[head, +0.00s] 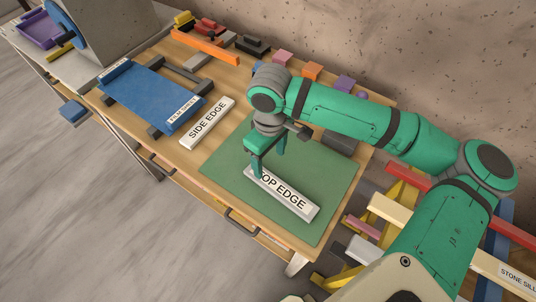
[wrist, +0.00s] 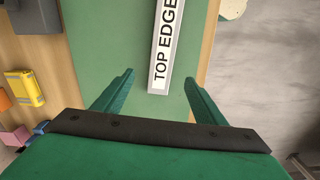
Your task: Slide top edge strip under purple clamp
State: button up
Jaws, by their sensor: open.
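The top edge strip (head: 288,196) is a pale grey bar with a white "TOP EDGE" label. It lies flat on the green mat (head: 225,165). My gripper (head: 266,166) is open over the strip's left end in the head view. In the wrist view my gripper (wrist: 159,78) has its fingers spread, with the near end of the strip (wrist: 151,75) between and just beyond the tips. The strip is not held. A small purple block (head: 345,83) stands at the back of the bench; I cannot tell if it is the purple clamp.
A side edge strip (head: 207,123) and a blue film sheet piece (head: 150,92) lie left of the mat. Tools and coloured blocks line the back by the wall. A purple tray (head: 38,33) is far left. A yellow block (wrist: 24,88) shows in the wrist view.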

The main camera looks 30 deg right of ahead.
aim_at(268, 179)
jog(key=f, duration=1)
jog(key=shift+a+f, duration=0.2)
jog(key=shift+f, duration=0.2)
jog(key=c, duration=1.5)
jog(key=shift+o, duration=0.2)
